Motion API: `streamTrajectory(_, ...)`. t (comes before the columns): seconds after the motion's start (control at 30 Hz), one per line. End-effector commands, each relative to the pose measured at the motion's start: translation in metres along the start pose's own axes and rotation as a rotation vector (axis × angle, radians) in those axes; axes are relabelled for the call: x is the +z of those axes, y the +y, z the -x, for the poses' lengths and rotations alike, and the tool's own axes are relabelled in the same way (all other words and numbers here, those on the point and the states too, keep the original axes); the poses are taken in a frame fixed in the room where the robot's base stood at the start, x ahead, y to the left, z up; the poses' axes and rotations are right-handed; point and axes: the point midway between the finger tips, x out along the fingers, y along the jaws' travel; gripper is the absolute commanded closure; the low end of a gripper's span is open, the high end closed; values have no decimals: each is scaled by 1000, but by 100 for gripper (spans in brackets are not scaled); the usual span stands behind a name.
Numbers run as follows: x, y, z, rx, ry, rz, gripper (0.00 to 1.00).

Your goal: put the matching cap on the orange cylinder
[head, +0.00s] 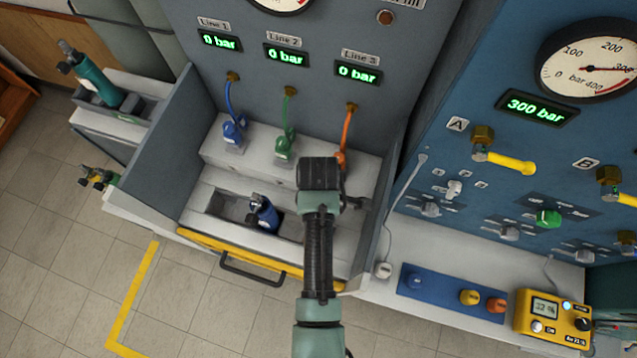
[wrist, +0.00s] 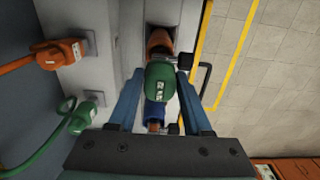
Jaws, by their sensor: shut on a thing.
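In the head view my arm hides the orange cylinder and the cap. An orange cap (head: 496,305) sits on the blue board at the right.
The blue board (head: 430,292) also bears a blue cap (head: 415,281) and a yellow cap (head: 470,297). Blue (head: 233,130), green (head: 285,142) and orange (wrist: 62,54) hose connectors stand behind the slot. A yellow-edged drawer front (head: 235,254) and side walls bound the bay. A green cylinder (head: 95,80) stands far left.

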Motion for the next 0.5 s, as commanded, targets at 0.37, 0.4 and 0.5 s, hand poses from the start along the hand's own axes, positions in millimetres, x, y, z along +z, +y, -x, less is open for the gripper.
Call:
streamTrajectory(0.37,0,0,-6,1,0,0,100)
streamTrajectory(0.4,0,0,-7,1,0,0,100)
streamTrajectory(0.5,0,0,-9,1,1,0,100)
